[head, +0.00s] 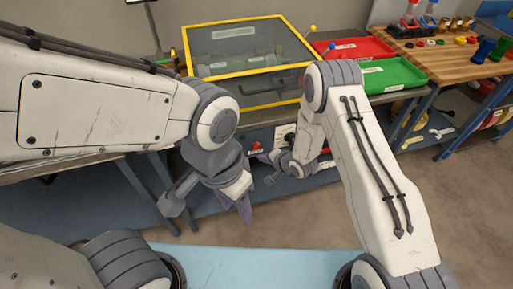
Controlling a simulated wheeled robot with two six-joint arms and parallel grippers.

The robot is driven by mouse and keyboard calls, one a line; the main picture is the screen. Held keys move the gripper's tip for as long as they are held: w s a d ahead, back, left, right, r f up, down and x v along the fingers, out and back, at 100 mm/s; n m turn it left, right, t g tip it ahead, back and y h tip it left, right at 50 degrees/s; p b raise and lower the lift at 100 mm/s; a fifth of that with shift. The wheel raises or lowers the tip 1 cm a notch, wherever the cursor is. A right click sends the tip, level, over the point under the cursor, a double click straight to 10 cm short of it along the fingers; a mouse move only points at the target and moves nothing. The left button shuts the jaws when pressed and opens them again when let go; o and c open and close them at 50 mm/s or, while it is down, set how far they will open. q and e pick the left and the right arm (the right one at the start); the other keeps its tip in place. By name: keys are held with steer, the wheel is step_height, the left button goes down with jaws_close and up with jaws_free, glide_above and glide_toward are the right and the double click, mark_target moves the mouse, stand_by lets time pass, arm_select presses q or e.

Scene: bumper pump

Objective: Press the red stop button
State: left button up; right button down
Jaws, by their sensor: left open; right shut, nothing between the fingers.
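A small red knob (256,146), which looks like the red stop button, shows on the dark front panel under the bench edge. It is small and partly crowded by my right gripper. My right gripper (263,157) is shut and empty, with its tips pointing left, just below the red knob in the picture. I cannot tell whether they touch it. My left gripper (245,208) is open and empty, lower down in front of the bench, pointing downward.
A yellow-framed clear guard (236,47) stands on the bench. A red tray (353,49) and a green tray (393,75) are to its right. A wooden-topped table (440,58) with several small parts stands farther right. The floor in front is clear.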

steer(key=shift+s+d+p, duration=0.15)
steer(key=shift+s+d, duration=0.1)
steer(key=shift+s, duration=0.55)
steer(key=shift+s+d+p, duration=0.15)
steer(key=shift+s+d, duration=0.1)
steer(key=shift+s, duration=0.55)
